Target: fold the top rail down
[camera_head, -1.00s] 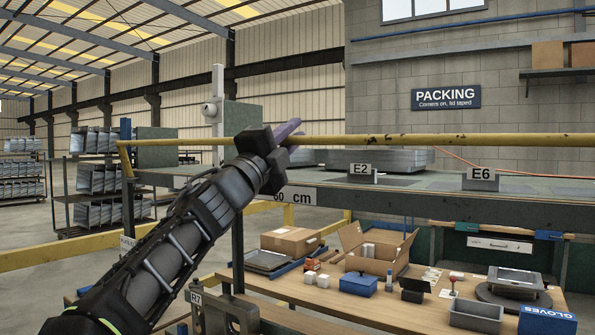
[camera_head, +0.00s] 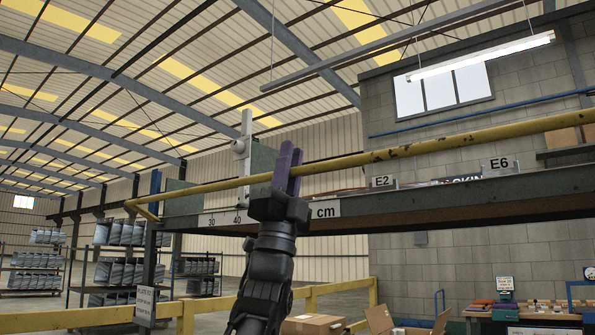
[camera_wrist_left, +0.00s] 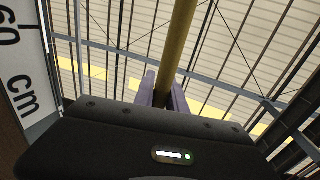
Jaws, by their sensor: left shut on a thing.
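The top rail (camera_head: 440,138) is a long yellow bar with worn dark patches. It runs along the front of the raised bench, a little above the bench edge, with a bent end at the left. My left gripper (camera_head: 287,170) points upward from below, in front of the bench edge. Its purple fingers are shut on the rail. In the left wrist view the rail (camera_wrist_left: 178,45) passes between the two fingers (camera_wrist_left: 163,92). My right gripper is not in view.
The bench edge (camera_head: 420,205) with its cm scale lies close behind my left gripper. Signs E2 (camera_head: 383,182) and E6 (camera_head: 498,164) stand on it. An open carton (camera_head: 383,322) and other items sit below at the right. Racks (camera_head: 120,240) stand far left.

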